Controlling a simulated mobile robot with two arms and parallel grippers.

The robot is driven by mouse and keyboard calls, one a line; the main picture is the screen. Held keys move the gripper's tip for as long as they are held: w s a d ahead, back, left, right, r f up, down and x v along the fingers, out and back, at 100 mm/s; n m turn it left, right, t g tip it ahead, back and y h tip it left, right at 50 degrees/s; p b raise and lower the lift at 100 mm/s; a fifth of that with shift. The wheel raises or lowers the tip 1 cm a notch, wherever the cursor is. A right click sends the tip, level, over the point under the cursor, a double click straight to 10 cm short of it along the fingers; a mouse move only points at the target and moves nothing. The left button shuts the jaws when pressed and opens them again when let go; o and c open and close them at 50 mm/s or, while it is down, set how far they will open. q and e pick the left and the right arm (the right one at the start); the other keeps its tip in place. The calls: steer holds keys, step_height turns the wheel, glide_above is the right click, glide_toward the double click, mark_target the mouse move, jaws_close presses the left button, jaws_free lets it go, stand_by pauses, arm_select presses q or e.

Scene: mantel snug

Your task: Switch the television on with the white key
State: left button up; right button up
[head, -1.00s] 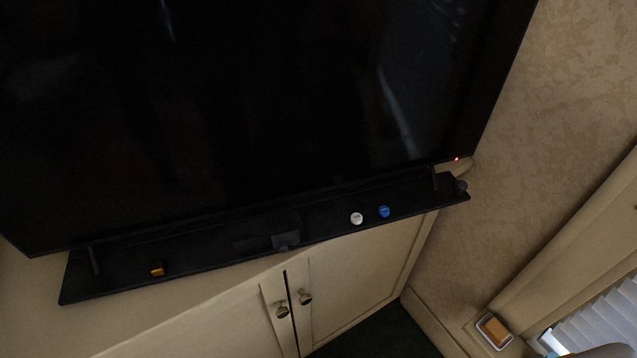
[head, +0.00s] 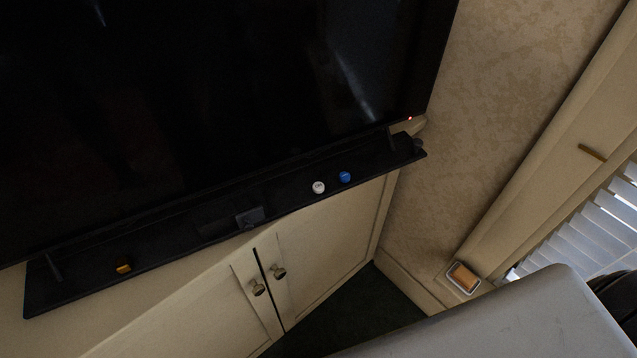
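The television (head: 200,100) fills the upper left of the head view. Its screen is dark, and a small red light (head: 410,118) glows at its lower right corner. A black shelf or bar (head: 200,225) runs below the screen. On it are a round white key (head: 319,187) and, just right of it, a round blue key (head: 345,177). A small orange block-like piece (head: 124,268) sits near the bar's left end. Neither of my grippers is in view.
A cream cabinet (head: 330,235) with two round knobs stands under the bar. A small white-rimmed dish with an orange item (head: 463,278) is by the window blinds (head: 590,235). A grey surface, likely part of my body, covers the bottom right.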

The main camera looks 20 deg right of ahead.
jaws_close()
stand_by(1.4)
